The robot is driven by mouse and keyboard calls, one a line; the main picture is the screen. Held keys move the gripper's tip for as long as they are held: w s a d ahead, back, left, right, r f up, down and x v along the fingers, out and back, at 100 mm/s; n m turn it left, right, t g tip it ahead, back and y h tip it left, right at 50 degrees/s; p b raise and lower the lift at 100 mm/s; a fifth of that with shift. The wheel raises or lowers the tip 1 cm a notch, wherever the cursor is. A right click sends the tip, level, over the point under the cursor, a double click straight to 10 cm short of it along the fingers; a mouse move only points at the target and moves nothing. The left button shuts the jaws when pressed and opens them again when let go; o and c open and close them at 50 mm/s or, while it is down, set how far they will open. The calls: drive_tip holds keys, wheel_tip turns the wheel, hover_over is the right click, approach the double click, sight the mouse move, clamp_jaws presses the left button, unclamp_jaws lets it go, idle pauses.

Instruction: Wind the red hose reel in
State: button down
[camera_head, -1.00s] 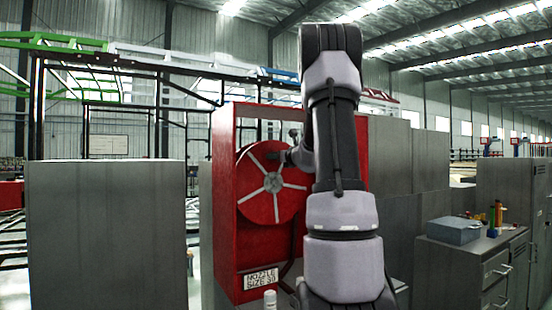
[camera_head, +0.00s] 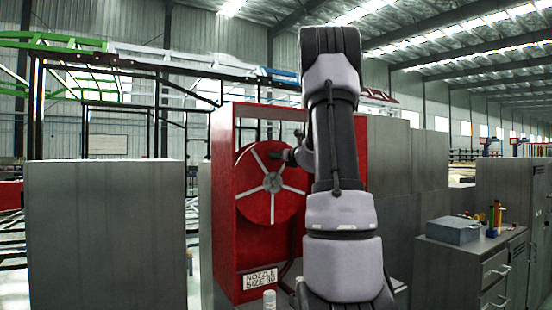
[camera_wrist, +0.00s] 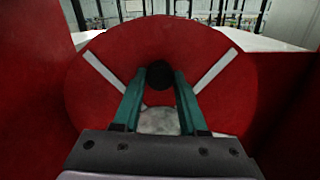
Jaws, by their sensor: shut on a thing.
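The red hose reel (camera_head: 258,203) is a round disc with several pale spokes and a pale hub, upright inside a red open-fronted cabinet (camera_head: 223,240). In the wrist view, the reel's red face (camera_wrist: 95,105) fills the middle, with two pale spokes showing. A dark round knob (camera_wrist: 160,75), the reel's handle, sits between my gripper's two teal fingers. My gripper (camera_wrist: 160,88) is shut on this knob. In the head view, my gripper (camera_head: 277,155) is at the reel's upper right, above the hub, and its fingers are too small to make out. My arm hides the cabinet's right part.
A label reading "NOZZLE SIZE 30" (camera_head: 260,279) is on the cabinet's lower front. A grey cabinet (camera_head: 105,235) stands at left. At right, a grey drawer unit (camera_head: 465,265) carries a grey-blue box (camera_head: 454,230) and small coloured items.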

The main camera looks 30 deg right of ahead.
sight(295, 183)
drive_tip(key=d+f+m, duration=0.2)
drive_tip(key=d+m, duration=0.1)
drive_tip(key=m, duration=0.1)
drive_tip(key=d+f+m, duration=0.2)
drive_tip(key=d+m, duration=0.1)
drive_tip(key=m, duration=0.2)
drive_tip(key=d+f+m, duration=0.3)
drive_tip(key=d+m, duration=0.1)
drive_tip(key=shift+f, duration=0.1)
drive_tip(key=f+m, duration=0.2)
drive_tip(key=shift+d+m, duration=0.3)
drive_tip(key=shift+d+f+m, duration=0.1)
drive_tip(key=shift+f+m, duration=0.8)
drive_tip(key=shift+m, duration=0.2)
drive_tip(key=shift+f, duration=0.15)
drive_tip(key=shift+c, duration=2.2)
unclamp_jaws()
drive_tip(key=s, duration=1.1)
